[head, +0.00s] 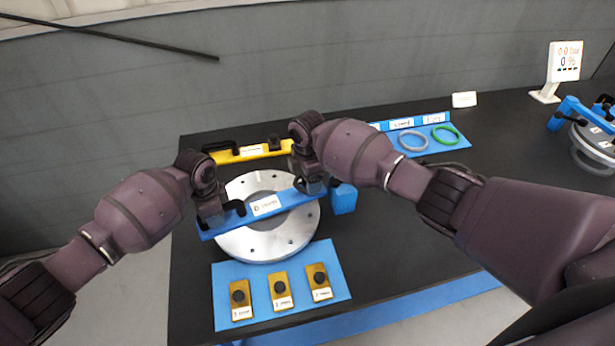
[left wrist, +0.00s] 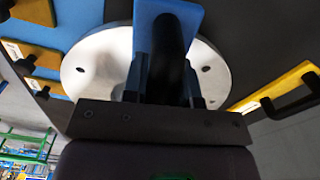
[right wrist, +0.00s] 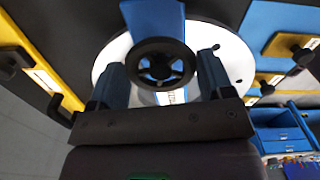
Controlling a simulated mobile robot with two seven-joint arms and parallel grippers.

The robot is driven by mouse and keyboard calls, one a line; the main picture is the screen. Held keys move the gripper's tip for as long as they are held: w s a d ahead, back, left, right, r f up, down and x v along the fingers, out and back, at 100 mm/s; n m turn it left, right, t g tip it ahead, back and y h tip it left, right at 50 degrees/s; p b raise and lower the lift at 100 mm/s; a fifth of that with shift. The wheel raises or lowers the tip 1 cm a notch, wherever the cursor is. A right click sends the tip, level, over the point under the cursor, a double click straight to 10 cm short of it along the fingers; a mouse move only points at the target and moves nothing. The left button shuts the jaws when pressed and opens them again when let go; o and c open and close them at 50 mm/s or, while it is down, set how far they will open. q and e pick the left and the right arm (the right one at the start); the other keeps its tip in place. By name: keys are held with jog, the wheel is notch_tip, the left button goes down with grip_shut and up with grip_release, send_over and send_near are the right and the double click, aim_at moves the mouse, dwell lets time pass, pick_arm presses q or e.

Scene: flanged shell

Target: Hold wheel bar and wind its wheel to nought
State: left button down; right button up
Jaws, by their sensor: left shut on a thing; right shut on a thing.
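The wheel bar (head: 272,205) is a blue bar with a white label. It lies across the round silver flange (head: 262,248), which has bolt holes. My left gripper (head: 216,214) is shut on the black handle (left wrist: 174,50) at the bar's left end. My right gripper (head: 312,188) is shut on the black spoked wheel (right wrist: 162,43) at the bar's right end. The right wrist view shows one finger on each side of the wheel. In the head view my right gripper hides most of the wheel. The wheel's scale cannot be read.
A yellow bar (head: 240,154) with black handles lies behind the flange. A blue block (head: 344,200) stands to its right. A blue mat (head: 225,268) with three brass pieces is in front. Green (head: 446,127) and grey rings lie back right. A display (head: 565,60) stands far right.

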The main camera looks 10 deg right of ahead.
jog(key=o, duration=0.9)
jog(key=shift+o, duration=0.2)
notch_tip(320, 180, up, 12)
dwell(0.5)
